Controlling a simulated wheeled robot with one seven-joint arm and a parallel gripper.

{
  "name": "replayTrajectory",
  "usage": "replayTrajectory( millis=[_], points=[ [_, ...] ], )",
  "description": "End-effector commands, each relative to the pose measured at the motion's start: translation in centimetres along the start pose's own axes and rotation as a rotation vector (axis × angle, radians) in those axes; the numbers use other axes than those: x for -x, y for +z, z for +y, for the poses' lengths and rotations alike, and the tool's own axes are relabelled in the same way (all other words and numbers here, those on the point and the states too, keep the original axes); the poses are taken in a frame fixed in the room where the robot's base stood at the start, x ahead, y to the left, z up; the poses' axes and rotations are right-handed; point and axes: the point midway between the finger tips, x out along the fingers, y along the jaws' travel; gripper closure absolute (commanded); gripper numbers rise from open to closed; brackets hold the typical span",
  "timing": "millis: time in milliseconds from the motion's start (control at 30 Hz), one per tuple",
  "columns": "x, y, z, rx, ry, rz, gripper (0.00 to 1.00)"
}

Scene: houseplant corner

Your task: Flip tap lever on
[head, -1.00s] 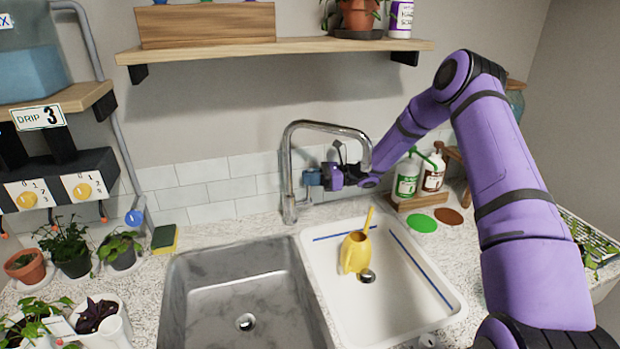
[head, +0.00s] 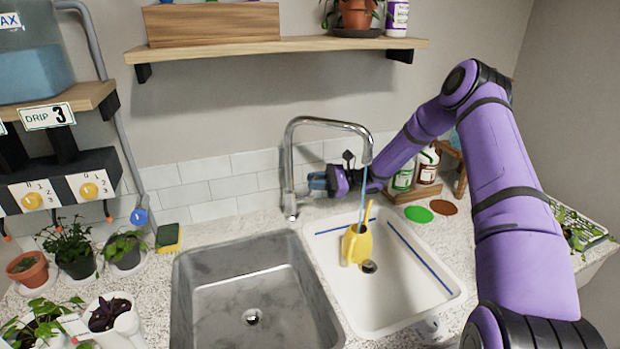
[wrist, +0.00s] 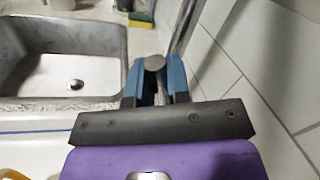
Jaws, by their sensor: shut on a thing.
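The chrome tap (head: 288,165) stands behind the sinks, its spout arching over the white right basin (head: 405,300). A thin stream of water (head: 363,195) falls from the spout towards the yellow watering can (head: 357,245) in that basin. My gripper (head: 318,181) is beside the tap's post at low height. In the wrist view, my gripper's blue fingers (wrist: 154,82) are shut around the tap lever, whose round grey end (wrist: 154,62) shows between them. The rest of the lever is mostly hidden by the gripper.
The grey left basin (head: 255,290) is empty. A yellow-green sponge (head: 168,237) lies left of it. Green and brown bottles (head: 403,178) stand in a wooden caddy right of my gripper. A wooden shelf (head: 280,48) hangs above the tap. Potted plants (head: 75,255) crowd the left counter.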

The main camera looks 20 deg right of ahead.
Motion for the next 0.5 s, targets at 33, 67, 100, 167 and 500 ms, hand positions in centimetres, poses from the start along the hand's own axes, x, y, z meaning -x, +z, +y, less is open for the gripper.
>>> replayTrajectory(
  millis=[33, 67, 100, 167, 500],
  points=[
    [0.2, -0.1, 0.4, 0.031, -0.002, -0.006, 1.00],
    [0.3, -0.1, 0.6, 0.051, -0.002, -0.010, 1.00],
    [0.3, -0.1, 0.8, 0.078, -0.001, -0.015, 1.00],
    [0.3, -0.1, 1.1, 0.116, -0.001, -0.023, 1.00],
    [0.5, -0.4, 2.3, 0.251, 0.000, -0.049, 1.00]
  ],
)
